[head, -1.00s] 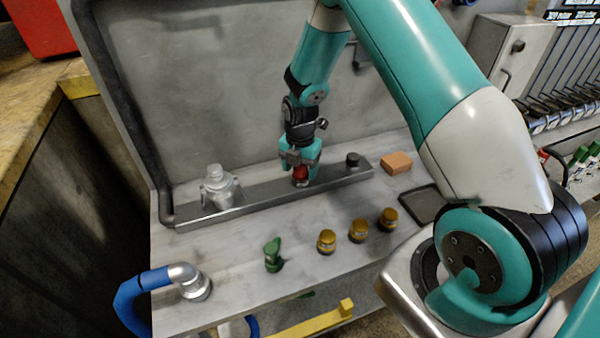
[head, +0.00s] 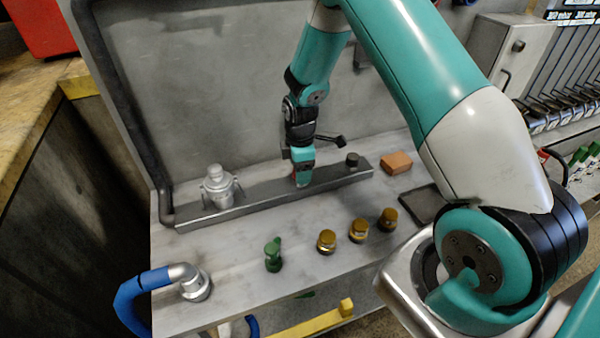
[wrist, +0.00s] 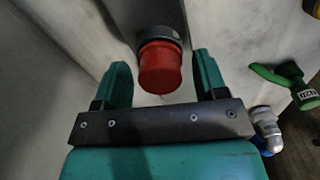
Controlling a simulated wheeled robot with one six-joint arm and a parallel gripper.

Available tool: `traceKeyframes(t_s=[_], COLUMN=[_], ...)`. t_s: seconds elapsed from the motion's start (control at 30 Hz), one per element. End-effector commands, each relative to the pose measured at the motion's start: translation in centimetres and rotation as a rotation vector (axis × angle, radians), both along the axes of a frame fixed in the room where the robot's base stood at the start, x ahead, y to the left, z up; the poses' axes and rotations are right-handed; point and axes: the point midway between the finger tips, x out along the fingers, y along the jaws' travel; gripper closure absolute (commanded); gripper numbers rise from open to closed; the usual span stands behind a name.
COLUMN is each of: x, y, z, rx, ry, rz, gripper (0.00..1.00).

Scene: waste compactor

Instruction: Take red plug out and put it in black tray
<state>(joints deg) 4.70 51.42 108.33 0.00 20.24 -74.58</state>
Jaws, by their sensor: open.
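The red plug (wrist: 160,68) sits in a dark round socket on the metal rail (head: 240,202). In the head view the plug is mostly hidden behind my gripper (head: 301,180). In the wrist view the two teal fingers of my gripper (wrist: 164,80) are apart, one on each side of the plug, with visible gaps. The fingers point down at the rail. The black tray (head: 424,205) lies flat at the right end of the grey worktop, partly beside my arm, and looks empty.
A silver fitting (head: 217,187) and a black knob (head: 352,159) stand on the rail either side of my gripper. An orange block (head: 397,162) lies behind the tray. A green valve (head: 273,255) and several yellow-brown knobs (head: 358,231) stand in front.

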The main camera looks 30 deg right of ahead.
Motion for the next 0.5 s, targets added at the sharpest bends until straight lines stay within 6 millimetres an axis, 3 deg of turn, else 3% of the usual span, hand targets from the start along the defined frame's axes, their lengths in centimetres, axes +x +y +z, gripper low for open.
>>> traceKeyframes(t_s=[0.3, 0.5], x=[-0.01, -0.01], y=[0.0, 0.0], z=[-0.01, -0.01], rx=[0.0, 0.0], ry=[0.0, 0.0], rz=[-0.37, -0.501], gripper=[0.34, 0.34])
